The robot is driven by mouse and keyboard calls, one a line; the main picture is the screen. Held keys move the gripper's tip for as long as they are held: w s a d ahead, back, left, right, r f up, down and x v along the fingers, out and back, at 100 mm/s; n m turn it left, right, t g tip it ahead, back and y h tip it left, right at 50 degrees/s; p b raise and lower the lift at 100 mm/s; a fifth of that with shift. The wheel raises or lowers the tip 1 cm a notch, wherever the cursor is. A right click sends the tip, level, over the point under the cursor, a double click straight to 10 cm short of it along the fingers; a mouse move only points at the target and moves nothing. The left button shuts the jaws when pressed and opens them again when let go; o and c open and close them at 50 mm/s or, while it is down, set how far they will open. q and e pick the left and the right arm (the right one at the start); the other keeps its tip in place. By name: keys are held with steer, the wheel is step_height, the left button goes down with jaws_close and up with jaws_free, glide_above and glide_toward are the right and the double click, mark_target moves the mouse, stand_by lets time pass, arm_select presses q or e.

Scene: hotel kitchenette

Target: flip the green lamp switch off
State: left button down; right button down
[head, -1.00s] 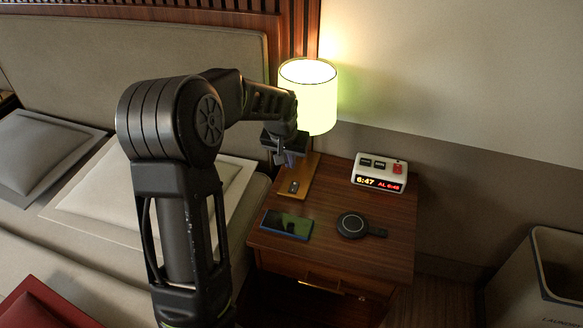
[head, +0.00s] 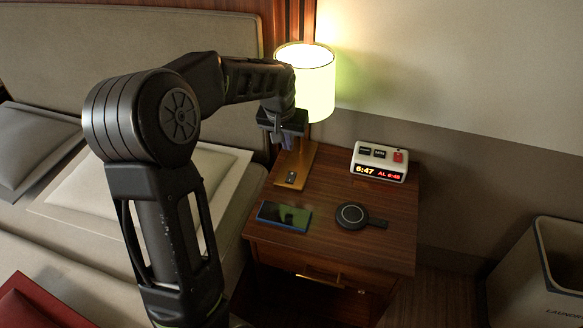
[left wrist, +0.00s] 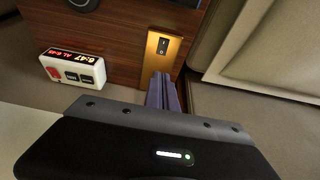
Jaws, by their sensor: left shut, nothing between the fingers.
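The lamp (head: 306,80) stands at the back of the nightstand, its shade lit with a yellow-green glow. A small dark rocker switch (head: 291,178) sits on the front of its flat, wooden-gold base (head: 309,160). In the left wrist view the switch (left wrist: 163,46) shows on the base plate, just beyond my fingertips. My left gripper (head: 287,145) is shut and empty, pointing down in front of the lamp. Its fingers (left wrist: 164,94) are together, apart from the switch in the picture. Whether the fingers touch the base cannot be told. My right gripper is not in view.
The nightstand (head: 334,246) also holds a phone (head: 284,217), a round dark pad (head: 352,216) and a white alarm clock (head: 380,160). A bed with pillows (head: 150,190) is at the left. A bin (head: 552,270) stands at the lower right.

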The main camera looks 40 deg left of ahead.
arm_select(q)
steer(key=b, duration=0.1)
glide_toward(292, 174)
steer(key=x, duration=0.5)
steer(key=shift+w+a, duration=0.2)
steer(key=shift+w, duration=0.25)
steer(key=shift+w+f, duration=0.1)
steer(key=shift+f, duration=0.65)
steer(key=shift+f+b, duration=0.25)
steer(key=shift+b, duration=0.15)
steer(key=shift+s+d, duration=0.25)
steer(key=shift+s, duration=0.55)
steer(key=shift+r, duration=0.1)
